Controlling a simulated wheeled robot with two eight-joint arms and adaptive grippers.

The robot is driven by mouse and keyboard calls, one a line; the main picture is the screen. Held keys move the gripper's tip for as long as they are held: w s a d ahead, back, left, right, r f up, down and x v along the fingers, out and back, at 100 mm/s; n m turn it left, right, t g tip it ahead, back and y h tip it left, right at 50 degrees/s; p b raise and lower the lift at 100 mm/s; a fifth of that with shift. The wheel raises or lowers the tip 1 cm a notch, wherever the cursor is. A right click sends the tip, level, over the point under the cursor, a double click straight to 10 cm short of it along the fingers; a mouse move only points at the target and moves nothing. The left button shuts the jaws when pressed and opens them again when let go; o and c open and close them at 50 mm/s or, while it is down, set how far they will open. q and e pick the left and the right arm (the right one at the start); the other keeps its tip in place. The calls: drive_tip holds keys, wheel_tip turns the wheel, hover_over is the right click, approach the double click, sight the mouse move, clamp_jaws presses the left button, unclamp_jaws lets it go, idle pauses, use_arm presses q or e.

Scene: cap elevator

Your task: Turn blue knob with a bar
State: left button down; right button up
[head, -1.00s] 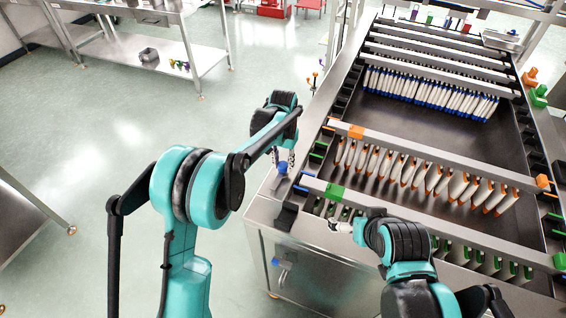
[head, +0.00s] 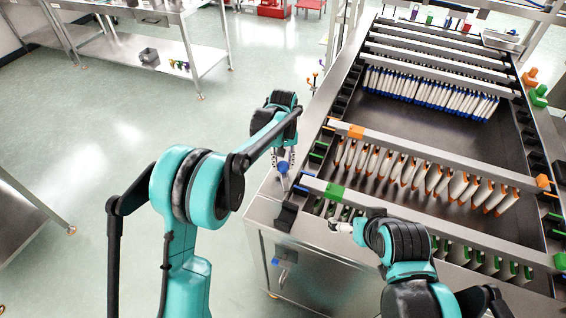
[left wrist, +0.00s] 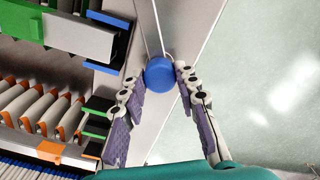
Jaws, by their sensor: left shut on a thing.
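The blue knob (head: 283,167) stands at the near left corner of the steel machine. In the left wrist view the round blue knob (left wrist: 160,74) sits between my fingertips, with a thin pale bar (left wrist: 154,30) running away from it. My left gripper (head: 284,160) is shut on the knob, with one finger on each side; it also shows in the left wrist view (left wrist: 161,80). My right gripper (head: 340,226) is over the near rail beside the green clip; its fingertips are too small to tell open from shut.
A second blue part (head: 276,262) is on the machine's front panel below. A rail with a green clip (head: 334,191) and a rail with an orange clip (head: 356,131) cross the machine.

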use_arm(q)
drive_tip(key=n, duration=0.5)
drive_tip(key=shift+n, duration=0.3)
drive_tip(key=n, duration=0.5)
drive_tip(key=shift+n, duration=0.7)
drive_tip(key=c, duration=1.1)
unclamp_jaws()
wheel_tip(320, 180, up, 12)
